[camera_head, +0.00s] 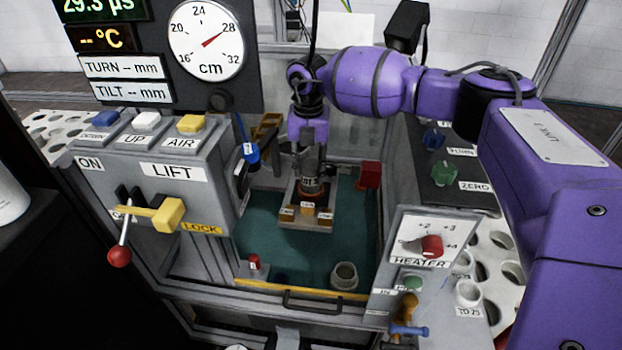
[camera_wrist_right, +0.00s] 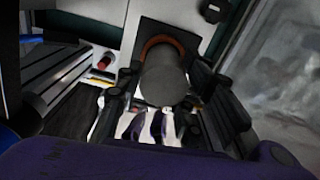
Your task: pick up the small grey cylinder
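In the right wrist view a grey cylinder (camera_wrist_right: 163,78) rises from a dark plate (camera_wrist_right: 182,35), with an orange-brown ring around its far end. The black fingers of my right gripper (camera_wrist_right: 164,85) stand on either side of it. Whether they touch it is not clear. In the head view my right gripper (camera_head: 311,165) points down into the bay, above a small base with tan labelled blocks (camera_head: 308,209). The cylinder is mostly hidden there behind or between the fingers. My left gripper is not in view.
A pale grey open cup (camera_head: 345,276) and a red-topped peg (camera_head: 254,263) stand on the green floor (camera_head: 262,232) near the yellow front edge. A red block (camera_head: 370,175) is at the right wall. The LIFT panel (camera_head: 165,185) and heater panel (camera_head: 424,250) flank the bay.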

